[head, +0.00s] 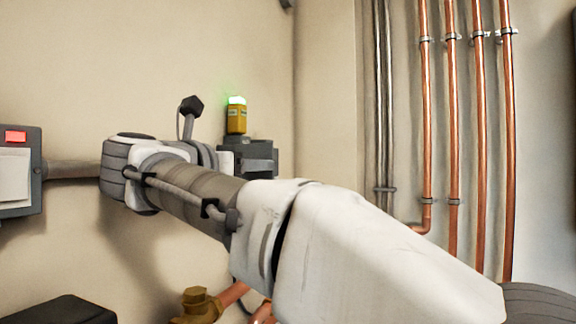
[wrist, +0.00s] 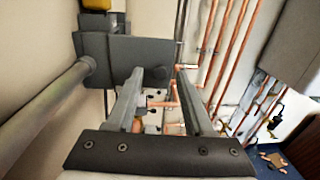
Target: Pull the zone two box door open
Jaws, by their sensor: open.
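A dark grey wall box (head: 258,158), with no readable zone label, stands behind my arm in the head view, partly hidden by it. A yellow actuator (head: 237,118) with a glowing green top sits on it. In the wrist view the box (wrist: 110,52) is at upper left, with a round dark boss (wrist: 157,75) near its right edge. I cannot make out an open door. My gripper (wrist: 159,74) is open and empty. Its left finger overlaps the lower part of the box; its right finger is just right of it. I cannot tell contact. The fingers are not discernible in the head view.
A grey panel (head: 22,195) with a red light is at left, joined to a horizontal grey pipe (head: 72,169). Vertical copper pipes (head: 480,130) run at right. A brass valve (head: 198,306) is below my arm. The wall above is mostly clear.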

